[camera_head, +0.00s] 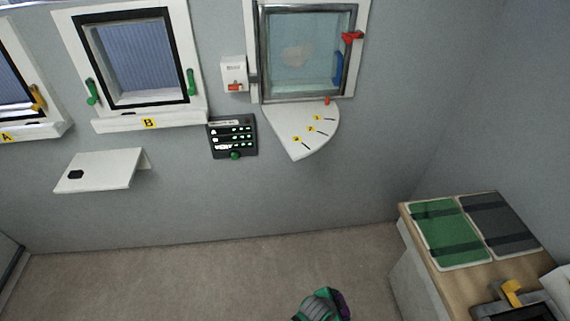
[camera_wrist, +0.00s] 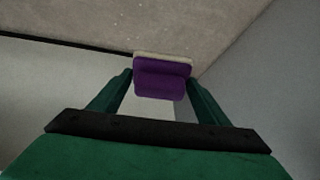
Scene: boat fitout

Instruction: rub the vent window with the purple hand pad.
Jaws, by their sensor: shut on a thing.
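The purple hand pad (camera_wrist: 162,82) is between the two green fingers of my gripper (camera_wrist: 160,92) in the wrist view. It has a pale layer along its far edge. My gripper is shut on it. In the head view my gripper (camera_head: 328,306) is at the bottom edge, with a bit of purple beside it, low and well apart from the wall. The vent window (camera_head: 305,50) seems to be the grey-framed pane at the top, with a pale smudge on its glass. It has a red handle (camera_head: 352,36) and a blue handle (camera_head: 338,68) at its right side.
A fan-shaped white ledge (camera_head: 300,130) with yellow number tags juts out below the vent window. Window B (camera_head: 135,58), a dark panel (camera_head: 232,137) and a small white shelf (camera_head: 100,170) are to the left. A wooden-topped cabinet (camera_head: 418,238) stands right. The floor between is clear.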

